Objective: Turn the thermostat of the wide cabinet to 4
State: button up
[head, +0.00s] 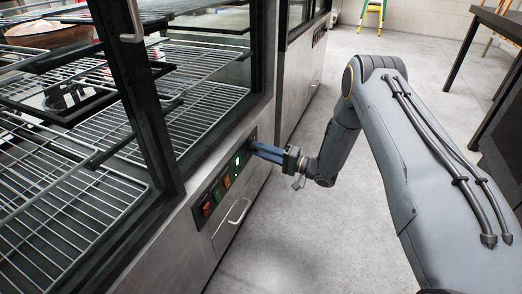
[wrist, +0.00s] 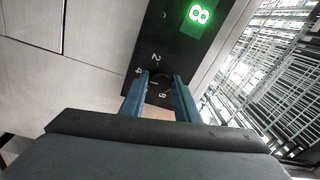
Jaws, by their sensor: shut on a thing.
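The wide cabinet (head: 175,235) has a steel front below glass and wire shelves, at the left of the head view. Its black control panel (head: 216,188) carries a red switch, an orange switch and a lit green display (head: 238,160). In the wrist view the green display (wrist: 199,14) reads what looks like 8. The dark thermostat knob (wrist: 160,80) sits between my blue fingers, with 2, 4 and 8 printed around it. My gripper (wrist: 160,88) is shut on the knob; in the head view my gripper (head: 255,147) reaches the panel's far end. The knob's exact pointer setting is unclear.
A drawer handle (head: 238,211) is below the panel. Another steel cabinet (head: 300,85) stands beyond. The grey floor between is clear.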

jog(key=shift+m, duration=0.3)
jog(key=o, duration=1)
jog(key=shift+o, duration=0.2)
jog(key=p+v, duration=0.2)
jog(key=v, duration=0.5)
jog(key=shift+s+d, duration=0.2)
jog(key=shift+d, duration=0.15)
